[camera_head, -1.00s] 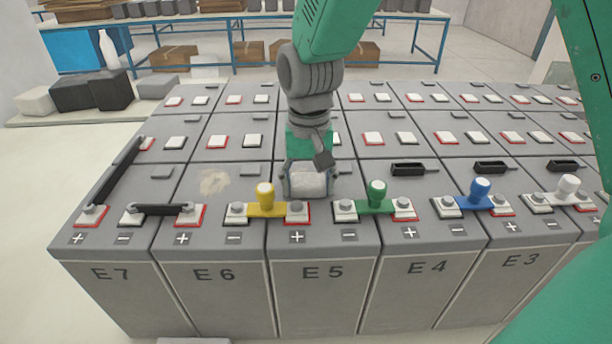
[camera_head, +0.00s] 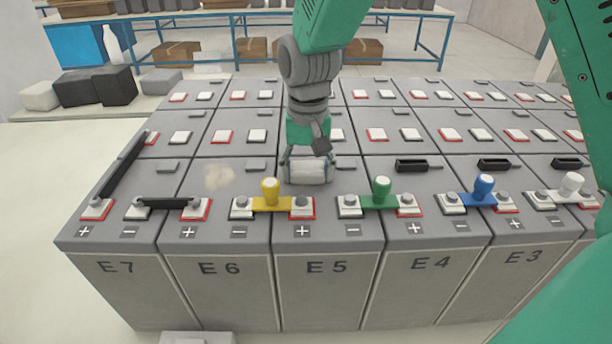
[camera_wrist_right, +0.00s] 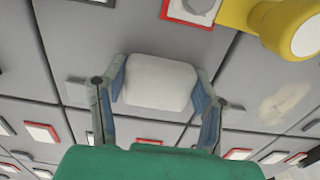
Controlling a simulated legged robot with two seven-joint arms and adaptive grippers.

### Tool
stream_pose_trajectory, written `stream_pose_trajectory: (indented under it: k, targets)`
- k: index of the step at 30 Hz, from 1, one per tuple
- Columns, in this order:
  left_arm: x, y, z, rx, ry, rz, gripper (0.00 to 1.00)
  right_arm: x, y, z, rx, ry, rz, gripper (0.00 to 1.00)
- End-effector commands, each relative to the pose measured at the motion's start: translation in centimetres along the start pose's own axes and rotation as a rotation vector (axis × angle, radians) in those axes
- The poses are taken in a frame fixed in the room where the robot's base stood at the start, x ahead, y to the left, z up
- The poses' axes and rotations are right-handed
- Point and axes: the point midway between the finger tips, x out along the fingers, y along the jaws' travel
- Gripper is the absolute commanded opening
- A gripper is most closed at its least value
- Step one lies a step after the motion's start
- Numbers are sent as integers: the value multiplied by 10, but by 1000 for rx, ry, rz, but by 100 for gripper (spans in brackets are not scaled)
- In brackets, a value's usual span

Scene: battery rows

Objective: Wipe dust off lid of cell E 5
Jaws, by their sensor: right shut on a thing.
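Cell E 5 (camera_head: 325,285) stands in the front row, its lid (camera_head: 331,186) grey with terminals near the front edge. My right gripper (camera_head: 306,172) is over the E 5 lid, shut on a white block-like wiping pad (camera_head: 307,171). In the right wrist view the pad (camera_wrist_right: 160,82) sits between both fingers of the gripper (camera_wrist_right: 160,88). I cannot tell whether the pad touches the lid. No dust shows on the visible part of the E 5 lid. A pale patch (camera_head: 219,176) lies on the E 6 lid; it also shows in the wrist view (camera_wrist_right: 283,103). My left gripper is not in view.
A yellow-handled connector (camera_head: 270,194) bridges E 6 and E 5, and a green one (camera_head: 381,192) bridges E 5 and E 4. A blue-handled one (camera_head: 483,190) is farther right. Black bars (camera_head: 168,203) lie at left. More cell rows stand behind.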

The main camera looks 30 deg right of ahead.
Motion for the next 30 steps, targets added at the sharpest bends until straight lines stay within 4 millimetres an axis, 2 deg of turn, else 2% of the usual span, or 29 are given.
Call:
stream_pose_trajectory:
  k: [9,16,24,30]
  targets:
    - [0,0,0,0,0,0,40,-1,0,-26,-1,0,0,31]
    - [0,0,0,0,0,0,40,-2,1,-34,0,1,0,31]
    - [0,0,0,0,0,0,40,1,0,-56,0,1,-1,31]
    - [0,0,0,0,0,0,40,2,0,-66,1,3,0,31]
